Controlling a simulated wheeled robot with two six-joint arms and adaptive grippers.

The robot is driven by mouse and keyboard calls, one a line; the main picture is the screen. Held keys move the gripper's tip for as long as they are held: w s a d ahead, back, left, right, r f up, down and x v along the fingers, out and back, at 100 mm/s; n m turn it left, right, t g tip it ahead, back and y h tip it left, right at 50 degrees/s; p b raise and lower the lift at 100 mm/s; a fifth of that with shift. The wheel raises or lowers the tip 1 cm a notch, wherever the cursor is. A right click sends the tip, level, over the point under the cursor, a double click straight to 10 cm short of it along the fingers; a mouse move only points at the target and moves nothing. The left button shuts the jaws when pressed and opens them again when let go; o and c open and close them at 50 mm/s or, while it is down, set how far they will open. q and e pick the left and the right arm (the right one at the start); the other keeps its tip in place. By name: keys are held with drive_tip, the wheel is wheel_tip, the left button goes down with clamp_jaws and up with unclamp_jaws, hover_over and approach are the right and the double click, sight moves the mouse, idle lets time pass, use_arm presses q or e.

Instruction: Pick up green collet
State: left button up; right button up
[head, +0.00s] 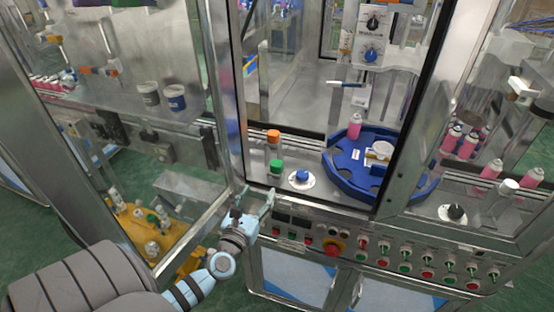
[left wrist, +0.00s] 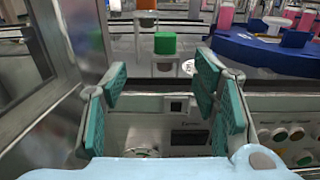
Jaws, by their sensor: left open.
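The green collet (head: 276,166) stands on the machine's deck just inside the open front, below and in front of an orange collet (head: 273,136). In the left wrist view the green collet (left wrist: 165,43) is ahead of the gripper, between the lines of its fingers and beyond their tips. My left gripper (head: 255,197) is open and empty at the front edge of the machine, nearer to me than the green collet and not touching it. Its teal finger pads show on both sides in the left wrist view (left wrist: 162,85). My right gripper is not in view.
A blue knob on a white disc (head: 302,177) sits right of the green collet. A blue rotary table (head: 347,172) with a pink can (head: 355,125) stands further right. A metal frame post (head: 222,90) rises left of the opening. The control panel (head: 400,257) runs along the front.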

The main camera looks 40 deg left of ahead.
sight(275, 168)
use_arm(q)
drive_tip(key=x, duration=0.4)
drive_tip(key=b+x, duration=0.1)
drive_tip(key=x, duration=0.4)
drive_tip(key=b+x, duration=0.1)
drive_tip(key=x, duration=0.3)
drive_tip(key=shift+w+d, duration=0.3)
drive_tip(key=shift+w, duration=0.15)
drive_tip(key=shift+w+a, duration=0.1)
drive_tip(key=shift+w, duration=0.1)
drive_tip(key=shift+s, duration=0.1)
clamp_jaws()
